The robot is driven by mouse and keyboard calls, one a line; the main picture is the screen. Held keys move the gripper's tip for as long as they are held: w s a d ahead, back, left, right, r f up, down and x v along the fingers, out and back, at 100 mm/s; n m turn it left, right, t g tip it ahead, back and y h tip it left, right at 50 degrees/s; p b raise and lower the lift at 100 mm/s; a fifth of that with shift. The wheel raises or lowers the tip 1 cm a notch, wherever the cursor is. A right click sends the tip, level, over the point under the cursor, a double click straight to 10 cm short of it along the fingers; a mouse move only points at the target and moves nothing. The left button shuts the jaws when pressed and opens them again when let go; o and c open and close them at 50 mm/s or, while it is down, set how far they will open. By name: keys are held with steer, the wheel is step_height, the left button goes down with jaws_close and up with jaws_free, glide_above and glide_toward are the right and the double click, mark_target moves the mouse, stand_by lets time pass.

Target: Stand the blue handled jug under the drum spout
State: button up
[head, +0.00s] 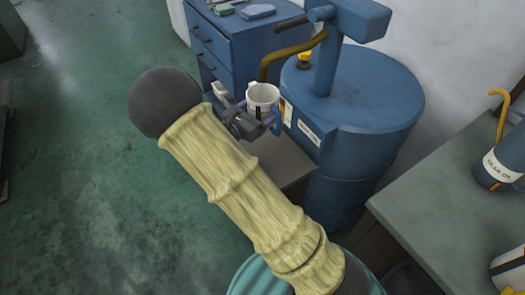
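The blue handled jug (263,94) is a small white vessel with its blue handle on the right. It looks upright, and its open mouth faces up. The brass drum spout (291,51) curves down from the pump on the blue drum, and its lower end appears at or just behind the jug's rim. My gripper (259,117) is at the jug's lower front, overlapping it. The fingers are small and partly hidden, so I cannot tell whether they are closed on the jug. The jug's base is hidden, so I cannot tell whether it rests on anything.
The blue drum (375,110) stands right of the jug, with a low grey-brown stand (284,162) in front, partly behind my arm. A blue drawer cabinet (240,45) is behind. A grey bench (430,205) with containers is at right. Green floor is open at left.

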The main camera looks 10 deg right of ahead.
glide_above(262, 148)
step_height(262, 148, down, 6)
steer(key=shift+a+f+b, duration=0.1)
steer(key=shift+f+b, duration=0.05)
steer(key=shift+b, duration=0.3)
steer(key=shift+f, duration=1.85)
steer(key=shift+f+b, duration=0.2)
steer(key=shift+b, duration=0.15)
steer(key=o, duration=1)
steer(key=shift+o, duration=0.2)
